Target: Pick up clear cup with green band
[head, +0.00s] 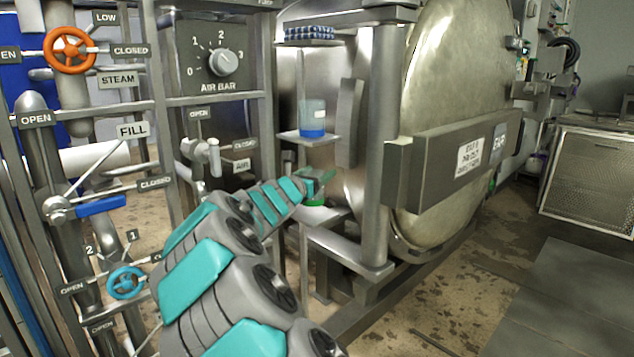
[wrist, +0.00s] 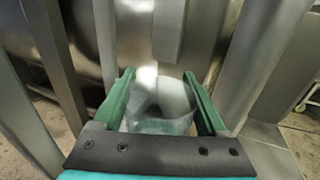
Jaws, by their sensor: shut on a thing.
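My gripper (head: 318,178) is at the lowest of the small shelves beside the big round vessel door. In the wrist view its two green fingers (wrist: 160,100) stand on either side of a clear cup (wrist: 158,122) and are shut on it. In the head view the cup is mostly hidden by my gripper; its green band (head: 314,203) shows just below the fingers, at the lower shelf. I cannot tell whether the cup touches the shelf. A similar clear cup with a blue band (head: 312,120) stands upright on the middle shelf above.
A blue patterned item (head: 309,33) lies on the top shelf. The middle shelf (head: 300,137) is just above my gripper. A steel post (head: 381,140) and the round door (head: 455,120) are to the right. Valve and gauge panels (head: 218,65) stand at the left.

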